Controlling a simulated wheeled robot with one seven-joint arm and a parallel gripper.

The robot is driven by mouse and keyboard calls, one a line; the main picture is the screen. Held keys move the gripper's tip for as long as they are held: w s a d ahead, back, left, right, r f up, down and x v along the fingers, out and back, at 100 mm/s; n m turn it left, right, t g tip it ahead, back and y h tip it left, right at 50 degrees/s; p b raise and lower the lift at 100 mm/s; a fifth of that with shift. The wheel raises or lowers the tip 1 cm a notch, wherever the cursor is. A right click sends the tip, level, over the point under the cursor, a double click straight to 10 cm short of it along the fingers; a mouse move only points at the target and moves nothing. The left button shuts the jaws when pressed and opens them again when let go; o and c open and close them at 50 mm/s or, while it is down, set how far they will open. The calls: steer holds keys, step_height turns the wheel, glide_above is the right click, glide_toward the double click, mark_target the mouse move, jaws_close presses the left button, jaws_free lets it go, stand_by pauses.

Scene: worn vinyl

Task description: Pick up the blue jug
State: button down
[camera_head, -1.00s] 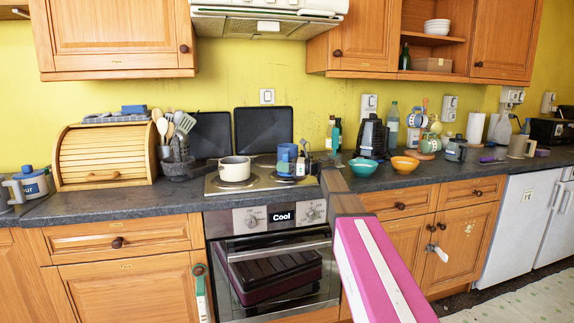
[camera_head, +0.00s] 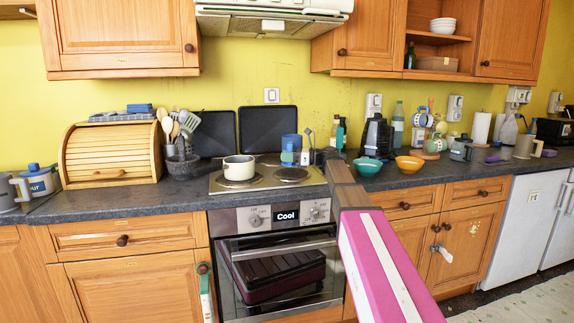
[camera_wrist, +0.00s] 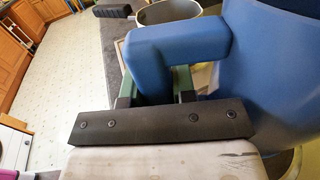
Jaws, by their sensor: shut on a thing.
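The blue jug (camera_head: 290,143) is held a little above the right side of the hob (camera_head: 262,186), in front of the dark panel. The burner below it shows clear. In the wrist view the jug's round body (camera_wrist: 275,70) fills the right side, and its square handle (camera_wrist: 180,48) points left. My gripper (camera_wrist: 168,85) is shut on the handle, with its green fingers partly hidden behind the handle and the dark bar. In the head view my gripper (camera_head: 308,156) is small, at the far end of my arm, next to the jug.
A cream pot (camera_head: 239,168) stands on the hob left of the jug. Dark bottles (camera_head: 340,134) stand behind right. A teal bowl (camera_head: 367,167) and an orange bowl (camera_head: 409,165) sit on the counter to the right. The range hood (camera_head: 272,20) hangs above.

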steer(key=s+a+r, duration=0.7)
steer(key=s+a, duration=0.1)
steer(key=shift+a, duration=0.3)
stand_by(0.5)
